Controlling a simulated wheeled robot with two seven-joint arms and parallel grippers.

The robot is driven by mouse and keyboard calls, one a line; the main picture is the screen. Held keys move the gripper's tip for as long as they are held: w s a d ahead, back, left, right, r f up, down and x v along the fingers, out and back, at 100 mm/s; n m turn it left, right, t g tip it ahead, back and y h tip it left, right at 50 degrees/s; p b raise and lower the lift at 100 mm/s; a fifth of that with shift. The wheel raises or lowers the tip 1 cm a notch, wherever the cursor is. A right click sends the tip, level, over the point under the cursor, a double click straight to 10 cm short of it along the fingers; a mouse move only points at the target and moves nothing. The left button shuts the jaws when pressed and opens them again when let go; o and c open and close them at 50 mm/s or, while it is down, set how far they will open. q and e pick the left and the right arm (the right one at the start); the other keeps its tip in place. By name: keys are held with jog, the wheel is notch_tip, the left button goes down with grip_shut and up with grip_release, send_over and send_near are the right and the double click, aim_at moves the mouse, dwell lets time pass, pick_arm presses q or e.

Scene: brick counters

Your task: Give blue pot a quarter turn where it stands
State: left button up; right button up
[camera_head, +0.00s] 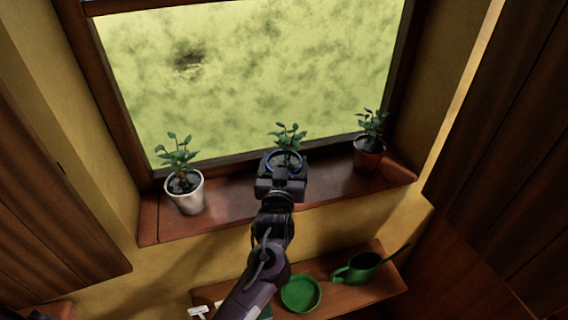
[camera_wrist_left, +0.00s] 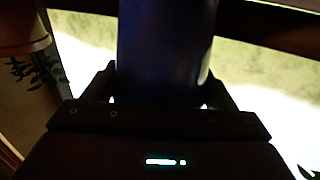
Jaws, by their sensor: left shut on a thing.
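The blue pot (camera_head: 286,158) holds a leafy plant (camera_head: 289,136) and stands in the middle of the windowsill, upright. Mostly its rim shows in the head view; my left gripper hides the rest. My left gripper (camera_head: 283,168) reaches it from the front and is shut on it. In the left wrist view the dark blue side of the pot (camera_wrist_left: 165,50) sits between the two fingers of my left gripper (camera_wrist_left: 165,90). My right gripper is not in view.
A white pot (camera_head: 187,195) with a plant stands left on the sill (camera_head: 230,199), and a red-brown pot (camera_head: 368,158) stands right. The window is behind. A lower shelf (camera_head: 338,297) holds a green dish (camera_head: 301,294) and a green watering can (camera_head: 359,268).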

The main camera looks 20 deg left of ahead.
pick_arm(q)
jog(key=o, duration=1.3)
jog(key=shift+o, duration=0.2)
jog(key=shift+s+f, duration=0.15)
jog(key=shift+s, duration=0.1)
jog(key=s+b, duration=0.1)
jog(key=s, duration=0.2)
jog(key=s+d+b, duration=0.1)
jog(key=s, duration=0.2)
jog(key=shift+s+d, duration=0.1)
jog(key=shift+d, duration=0.05)
jog(key=shift+s+d+r+b, duration=0.2)
jog(key=shift+s+b, duration=0.1)
jog(key=shift+s, duration=0.2)
